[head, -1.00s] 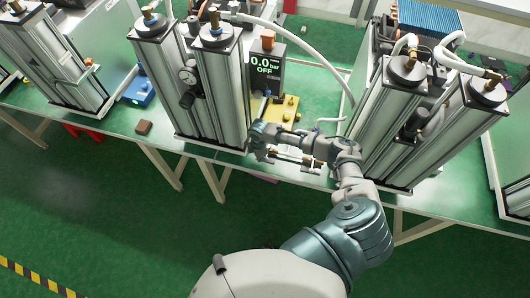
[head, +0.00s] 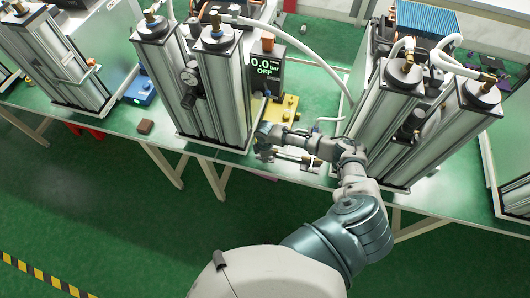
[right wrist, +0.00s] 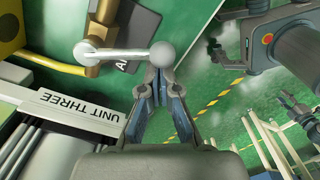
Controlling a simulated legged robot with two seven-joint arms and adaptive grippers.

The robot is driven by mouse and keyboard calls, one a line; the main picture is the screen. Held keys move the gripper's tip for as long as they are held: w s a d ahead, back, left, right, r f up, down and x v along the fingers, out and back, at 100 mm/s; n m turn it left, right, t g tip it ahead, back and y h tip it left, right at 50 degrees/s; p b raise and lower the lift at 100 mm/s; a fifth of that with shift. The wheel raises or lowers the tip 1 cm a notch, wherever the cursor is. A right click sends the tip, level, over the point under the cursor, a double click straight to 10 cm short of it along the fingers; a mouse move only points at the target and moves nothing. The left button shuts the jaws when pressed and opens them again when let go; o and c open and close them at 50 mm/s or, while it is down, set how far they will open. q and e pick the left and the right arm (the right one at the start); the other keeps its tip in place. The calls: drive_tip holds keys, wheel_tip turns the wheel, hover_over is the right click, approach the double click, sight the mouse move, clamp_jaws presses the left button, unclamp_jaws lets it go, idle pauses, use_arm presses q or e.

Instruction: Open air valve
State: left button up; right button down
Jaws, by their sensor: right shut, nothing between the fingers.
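The air valve (right wrist: 95,32) shows in the right wrist view as a brass body with a pale lever (right wrist: 118,53) ending in a round ball knob (right wrist: 162,53). My right gripper (right wrist: 160,76) is shut and empty. Its tips are close below the knob in that view; I cannot tell whether they touch it. In the head view my right gripper (head: 266,131) is at the table's front edge, beside the column pair's base, and its hand hides the valve. A grey arm with a dark gripper (right wrist: 217,54), probably my left, shows at the upper right; its jaw state is unclear.
A display (head: 267,69) reading 0.0 bar OFF stands behind a yellow block (head: 286,107). Tall column pairs stand left (head: 208,95) and right (head: 385,125) of my forearm. A white hose (head: 310,57) arches between them. A UNIT THREE label (right wrist: 90,112) is near the gripper.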

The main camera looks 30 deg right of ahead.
sight(272, 158)
drive_tip(key=shift+s+d+r+p, duration=0.15)
drive_tip(key=shift+s+d+p, duration=0.15)
drive_tip(key=shift+s+d, duration=0.15)
drive_tip(key=shift+s+d+p, duration=0.35)
drive_tip(key=shift+d, duration=0.45)
drive_tip(key=shift+s+d, duration=0.15)
drive_tip(key=shift+d, duration=0.65)
